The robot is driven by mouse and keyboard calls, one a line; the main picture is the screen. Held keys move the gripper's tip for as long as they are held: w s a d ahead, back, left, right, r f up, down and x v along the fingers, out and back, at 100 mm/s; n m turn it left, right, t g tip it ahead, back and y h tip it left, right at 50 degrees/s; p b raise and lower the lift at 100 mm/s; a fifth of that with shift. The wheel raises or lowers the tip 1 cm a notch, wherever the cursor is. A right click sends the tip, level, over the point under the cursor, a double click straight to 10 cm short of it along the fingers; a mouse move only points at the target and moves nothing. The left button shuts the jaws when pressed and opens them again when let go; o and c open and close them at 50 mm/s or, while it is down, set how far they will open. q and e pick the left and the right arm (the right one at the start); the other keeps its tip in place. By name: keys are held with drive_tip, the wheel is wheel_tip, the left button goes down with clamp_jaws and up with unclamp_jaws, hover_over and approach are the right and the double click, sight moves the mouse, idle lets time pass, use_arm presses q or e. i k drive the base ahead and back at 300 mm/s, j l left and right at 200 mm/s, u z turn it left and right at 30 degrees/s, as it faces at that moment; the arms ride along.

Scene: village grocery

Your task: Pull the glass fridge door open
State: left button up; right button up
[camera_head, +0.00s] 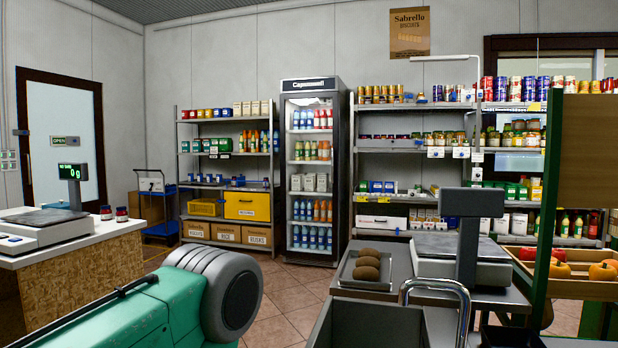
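The tall glass-door fridge (312,170) stands at the back, just right of centre, with a dark frame and a lit sign on top. Its glass door (310,168) looks shut. Behind the glass are shelves of bottles, cartons and jars. The door handle is too small to make out. Neither of my grippers is in view, so whether they are open or shut is hidden. The fridge is several steps away across the tiled floor.
A stocked shelf rack (228,170) stands left of the fridge, and a long shelf unit (450,150) on its right. A counter with a scale (40,222) is at left. A metal sink (370,322) and a tray (366,285) are at front right. Tiled floor (285,297) lies open between.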

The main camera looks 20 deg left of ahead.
sight(335, 95)
drive_tip(key=u, duration=0.8)
drive_tip(key=i+j+u, duration=0.1)
drive_tip(key=j, duration=0.4)
drive_tip(key=i+j+u, duration=0.15)
drive_tip(key=i+j, duration=0.15)
drive_tip(key=j, duration=0.15)
drive_tip(key=i+j+u, duration=0.1)
drive_tip(key=j, duration=0.3)
drive_tip(key=i+j+u, duration=0.15)
drive_tip(key=i+j, duration=0.2)
drive_tip(key=i+z, duration=0.2)
drive_tip(key=i, duration=0.25)
drive_tip(key=i+j+z, duration=0.2)
drive_tip(key=i, duration=0.2)
drive_tip(key=i+j+z, duration=0.25)
drive_tip(key=i, duration=0.15)
drive_tip(key=i+j+z, duration=0.2)
drive_tip(key=i, duration=0.2)
drive_tip(key=i+l+z, duration=0.1)
drive_tip(key=i, duration=0.9)
drive_tip(key=i+z, duration=0.1)
drive_tip(key=i, duration=0.85)
drive_tip(key=i+z, duration=0.1)
drive_tip(key=i, duration=0.9)
drive_tip(key=i+j+z, duration=0.1)
drive_tip(key=i, duration=0.9)
